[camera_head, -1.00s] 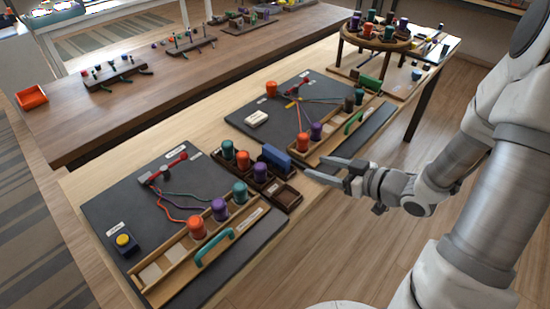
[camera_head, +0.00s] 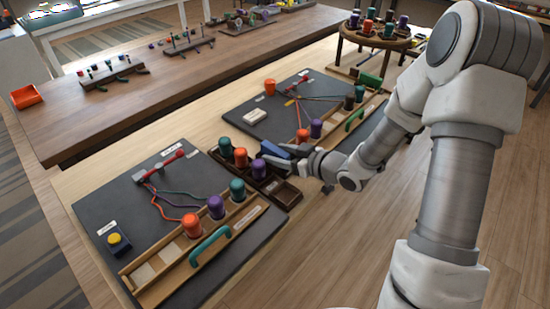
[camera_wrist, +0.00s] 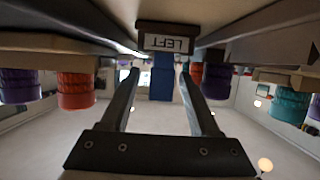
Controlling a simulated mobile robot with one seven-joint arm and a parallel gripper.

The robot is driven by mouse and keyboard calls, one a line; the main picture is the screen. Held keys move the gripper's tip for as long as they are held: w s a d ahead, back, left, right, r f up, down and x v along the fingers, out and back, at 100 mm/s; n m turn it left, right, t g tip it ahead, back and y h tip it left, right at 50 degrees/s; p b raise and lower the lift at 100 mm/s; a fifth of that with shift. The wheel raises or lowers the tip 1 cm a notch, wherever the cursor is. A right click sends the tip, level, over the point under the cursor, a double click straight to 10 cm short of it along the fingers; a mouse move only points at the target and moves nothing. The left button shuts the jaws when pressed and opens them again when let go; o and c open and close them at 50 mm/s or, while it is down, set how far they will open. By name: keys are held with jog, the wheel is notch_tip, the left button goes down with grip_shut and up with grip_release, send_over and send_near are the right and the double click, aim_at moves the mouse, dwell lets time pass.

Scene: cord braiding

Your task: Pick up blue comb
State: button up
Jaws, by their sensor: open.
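The blue comb (camera_head: 276,150) sits in the dark wooden rack between the two work boards, partly hidden by my gripper. In the wrist view the blue comb (camera_wrist: 162,84) shows as a blue upright piece below a tag reading LEFT, between my fingers. My gripper (camera_head: 268,156) reaches over the rack from the right with its fingers at the comb. In the wrist view my gripper (camera_wrist: 159,72) is open, with one finger on each side of the comb; I cannot tell whether they touch it.
Green, orange and purple spools (camera_head: 240,157) stand in the rack close beside my fingers. The near dark board (camera_head: 100,210) holds a spool tray with a teal handle (camera_head: 210,246). The far board (camera_head: 262,128) carries strands and a similar tray. Open floor lies to the right.

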jog(key=shift+w+a+f, duration=0.25)
jog(key=shift+w+a, duration=0.25)
grip_shut()
jog(key=shift+r, duration=0.1)
